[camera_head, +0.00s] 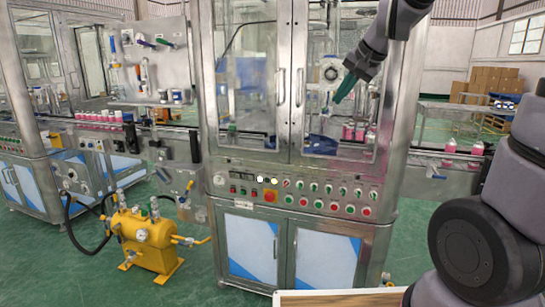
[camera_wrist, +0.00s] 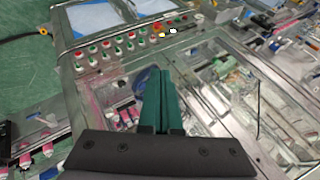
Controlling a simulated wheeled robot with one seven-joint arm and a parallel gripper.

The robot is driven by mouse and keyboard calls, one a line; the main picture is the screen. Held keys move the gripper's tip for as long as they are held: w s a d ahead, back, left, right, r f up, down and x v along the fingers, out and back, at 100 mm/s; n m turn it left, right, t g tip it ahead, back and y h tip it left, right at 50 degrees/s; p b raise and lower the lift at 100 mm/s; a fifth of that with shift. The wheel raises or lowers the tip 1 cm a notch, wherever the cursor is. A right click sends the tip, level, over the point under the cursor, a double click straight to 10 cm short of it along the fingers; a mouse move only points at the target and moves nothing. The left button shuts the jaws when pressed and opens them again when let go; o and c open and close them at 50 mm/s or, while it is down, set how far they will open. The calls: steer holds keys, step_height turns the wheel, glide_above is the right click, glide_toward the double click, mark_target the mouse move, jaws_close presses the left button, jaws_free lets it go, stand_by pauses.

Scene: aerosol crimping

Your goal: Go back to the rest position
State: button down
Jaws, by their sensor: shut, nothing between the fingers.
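My gripper (camera_head: 345,88) is in the upper right of the head view, in front of the machine's glass doors. Its green fingers point down and to the left. In the wrist view my gripper (camera_wrist: 162,85) shows two green fingers side by side, closed together with nothing between them. The crimping machine (camera_head: 250,190) fills the middle of the head view. Its control panel (camera_head: 300,195) with several buttons lies below the gripper. The panel also shows in the upper part of the wrist view (camera_wrist: 115,45).
A yellow tank (camera_head: 147,240) stands on the green floor at lower left. Conveyors with pink cans run on the left (camera_head: 100,116) and right (camera_head: 463,148). Boxes (camera_head: 487,82) are stacked far right.

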steer(key=s+d+n+h, duration=0.1)
steer(key=s+d, duration=0.2)
steer(key=s, duration=0.7)
steer(key=s+d+r, duration=0.1)
steer(key=s+d, duration=0.2)
steer(key=s, duration=0.6)
steer(key=shift+s+d+n+h, duration=0.3)
steer(key=shift+s+n+h, duration=0.1)
steer(key=shift+r, duration=0.1)
